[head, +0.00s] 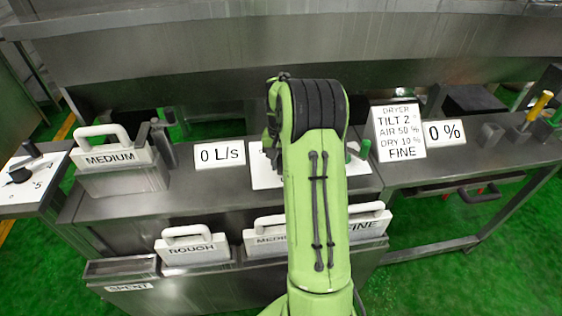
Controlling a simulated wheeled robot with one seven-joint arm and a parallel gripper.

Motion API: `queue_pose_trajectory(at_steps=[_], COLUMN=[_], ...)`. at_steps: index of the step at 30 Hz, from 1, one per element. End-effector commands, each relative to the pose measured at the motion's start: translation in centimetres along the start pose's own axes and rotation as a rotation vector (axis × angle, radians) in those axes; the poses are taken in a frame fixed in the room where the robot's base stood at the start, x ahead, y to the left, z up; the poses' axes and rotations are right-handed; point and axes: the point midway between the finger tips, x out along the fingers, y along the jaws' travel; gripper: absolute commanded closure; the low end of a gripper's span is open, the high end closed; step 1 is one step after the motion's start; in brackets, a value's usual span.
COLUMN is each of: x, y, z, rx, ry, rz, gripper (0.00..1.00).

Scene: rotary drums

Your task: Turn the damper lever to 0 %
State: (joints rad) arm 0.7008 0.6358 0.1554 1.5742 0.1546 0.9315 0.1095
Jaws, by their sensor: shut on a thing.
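My arm (318,200) stands in the middle of the head view and hides its own gripper and much of a white plate (262,170) on the bench. No damper lever can be made out for certain. A small green knob (365,148) shows just right of my arm, at the plate's right side. A yellow-handled lever (541,104) stands upright at the far right. A sign reading "0 %" (444,132) stands on the right bench. A card (399,131) beside it reads "DRYER, TILT 2°, AIR 50 %, DRY 10 %, FINE".
A "0 L/s" sign (220,154) stands left of my arm. A box labelled MEDIUM (110,159) with a white handle is further left. A dial panel (22,178) is at the far left. ROUGH (192,249) and FINE (369,223) boxes line the bench front.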

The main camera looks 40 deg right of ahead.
Motion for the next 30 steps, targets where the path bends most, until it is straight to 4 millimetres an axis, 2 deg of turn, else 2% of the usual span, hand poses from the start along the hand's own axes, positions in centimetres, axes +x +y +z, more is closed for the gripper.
queue_pose_trajectory(at_steps=[16, 23, 30], x=[-0.1, -0.2, -0.2], y=[0.5, 1.7, 3.6], z=[0.0, -0.1, -0.7], rx=[-0.044, -0.183, -0.402], ry=[-0.001, -0.001, -0.002], rz=[0.001, 0.002, 0.001], gripper=[1.00, 1.00, 1.00])
